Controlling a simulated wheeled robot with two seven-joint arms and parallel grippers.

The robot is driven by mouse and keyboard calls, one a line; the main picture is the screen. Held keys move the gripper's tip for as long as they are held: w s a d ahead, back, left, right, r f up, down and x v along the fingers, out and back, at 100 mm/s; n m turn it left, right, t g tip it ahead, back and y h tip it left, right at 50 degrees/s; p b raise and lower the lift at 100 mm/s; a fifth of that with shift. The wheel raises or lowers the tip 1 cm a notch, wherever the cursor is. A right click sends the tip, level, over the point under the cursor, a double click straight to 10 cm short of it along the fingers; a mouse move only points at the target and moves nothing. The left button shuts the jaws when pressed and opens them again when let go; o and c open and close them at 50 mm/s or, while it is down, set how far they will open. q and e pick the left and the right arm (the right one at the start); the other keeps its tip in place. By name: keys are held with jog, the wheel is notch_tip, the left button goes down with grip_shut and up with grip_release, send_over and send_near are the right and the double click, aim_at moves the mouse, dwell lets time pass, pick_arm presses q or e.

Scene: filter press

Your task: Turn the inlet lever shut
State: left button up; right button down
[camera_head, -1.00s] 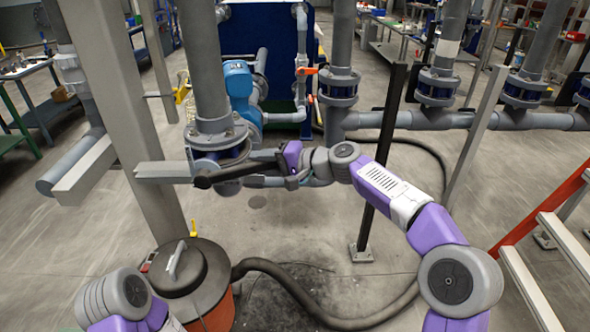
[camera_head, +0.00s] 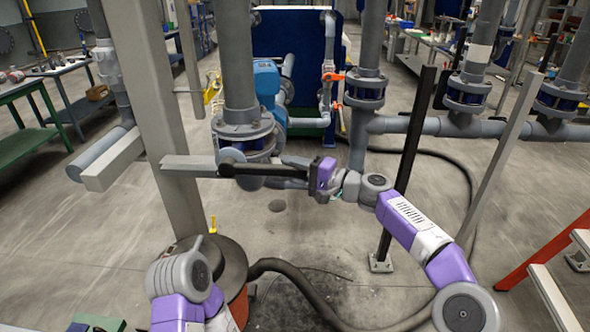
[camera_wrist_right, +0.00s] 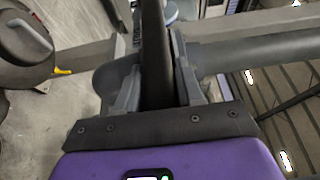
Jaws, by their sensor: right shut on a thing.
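The inlet lever (camera_head: 262,170) is a long black handle on the valve below the thick grey vertical pipe at centre left. It lies nearly level across the front of the valve, pointing right. My right gripper (camera_head: 308,174) comes in from the right and is shut on the lever near its right end. In the right wrist view, the black lever (camera_wrist_right: 154,55) runs between the two grey fingers of my right gripper (camera_wrist_right: 155,75). My left arm shows at the bottom left, but its gripper is out of view.
A grey post (camera_head: 158,110) with a horizontal beam (camera_head: 186,166) stands left of the valve. An orange-red drum (camera_head: 228,262) with a dark lid and a thick hose (camera_head: 300,285) is below. A thin black post (camera_head: 407,160) stands behind my right arm. Orange-red steps (camera_head: 540,252) are at right.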

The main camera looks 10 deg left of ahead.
jog(key=c, duration=0.8)
grip_release()
jog(key=shift+a+f, duration=0.15)
jog(key=shift+f, duration=0.1)
jog(key=shift+r, duration=0.1)
jog(key=shift+d, duration=0.45)
jog(key=v, duration=0.6)
jog(key=shift+s+d, duration=0.2)
jog(key=shift+d, duration=0.15)
